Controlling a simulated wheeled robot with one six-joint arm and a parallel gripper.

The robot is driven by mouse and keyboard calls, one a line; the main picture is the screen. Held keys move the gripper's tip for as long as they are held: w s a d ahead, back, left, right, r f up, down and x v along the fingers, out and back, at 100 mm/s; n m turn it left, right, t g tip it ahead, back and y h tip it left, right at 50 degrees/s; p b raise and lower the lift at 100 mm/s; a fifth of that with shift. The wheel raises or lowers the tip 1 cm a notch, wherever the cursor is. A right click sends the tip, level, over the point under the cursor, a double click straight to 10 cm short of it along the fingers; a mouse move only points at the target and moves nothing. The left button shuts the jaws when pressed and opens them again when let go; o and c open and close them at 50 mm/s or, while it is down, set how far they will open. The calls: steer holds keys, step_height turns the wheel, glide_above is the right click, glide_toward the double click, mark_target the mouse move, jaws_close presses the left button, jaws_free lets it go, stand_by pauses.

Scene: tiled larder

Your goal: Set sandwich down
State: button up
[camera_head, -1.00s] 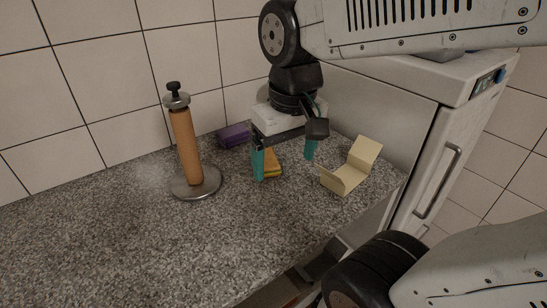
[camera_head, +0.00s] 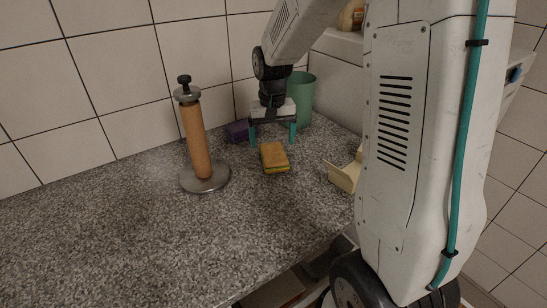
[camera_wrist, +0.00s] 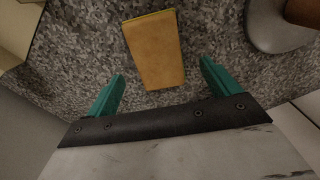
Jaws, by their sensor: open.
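The sandwich (camera_head: 274,157), brown on top with a thin yellow-green edge, lies flat on the speckled grey counter. It also shows in the wrist view (camera_wrist: 156,52), just beyond my fingertips and between their lines. My gripper (camera_head: 272,135) is open and empty, with teal fingers spread apart. It stands behind the sandwich in the head view, apart from it.
A wooden roll holder (camera_head: 197,145) with a round metal base stands to the left. A purple block (camera_head: 237,131) and a green cup (camera_head: 303,98) are at the back. A cream open box (camera_head: 345,174) is to the right, partly hidden by my arm. The front left counter is clear.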

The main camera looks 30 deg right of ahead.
mark_target(274, 152)
steer(key=f, duration=0.5)
steer(key=shift+s, duration=0.25)
steer(key=shift+r, duration=0.1)
steer(key=c, duration=1.3)
steer(key=shift+o, duration=0.2)
